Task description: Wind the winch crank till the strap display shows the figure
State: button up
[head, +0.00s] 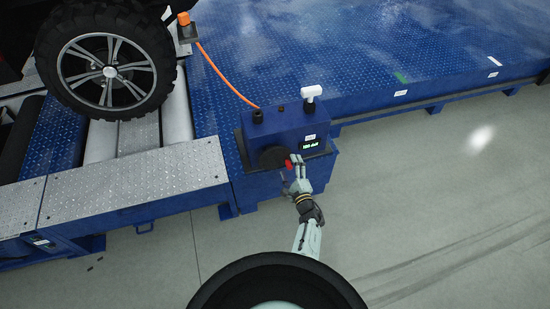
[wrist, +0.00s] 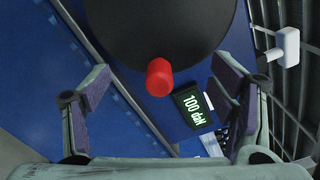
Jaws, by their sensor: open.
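The blue winch box (head: 293,121) stands at the corner of the blue platform. Its black round crank disc (head: 274,157) faces me and also fills the top of the wrist view (wrist: 170,25). A red crank knob (head: 289,164) sticks out from the disc's lower edge; in the wrist view the knob (wrist: 159,77) lies between my fingers, with gaps on both sides. The strap display (head: 310,146) glows green; in the wrist view the display (wrist: 194,106) reads 100 daN. My gripper (head: 297,165) is open at the knob, not closed on it.
A white T-shaped handle (head: 312,93) stands on top of the box. An orange strap (head: 222,76) runs from the box to an orange-topped bracket (head: 184,24) near the wheel (head: 105,72). The grey floor (head: 430,190) at right is clear.

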jog(key=shift+o, duration=0.2)
jog(key=shift+v, duration=3)
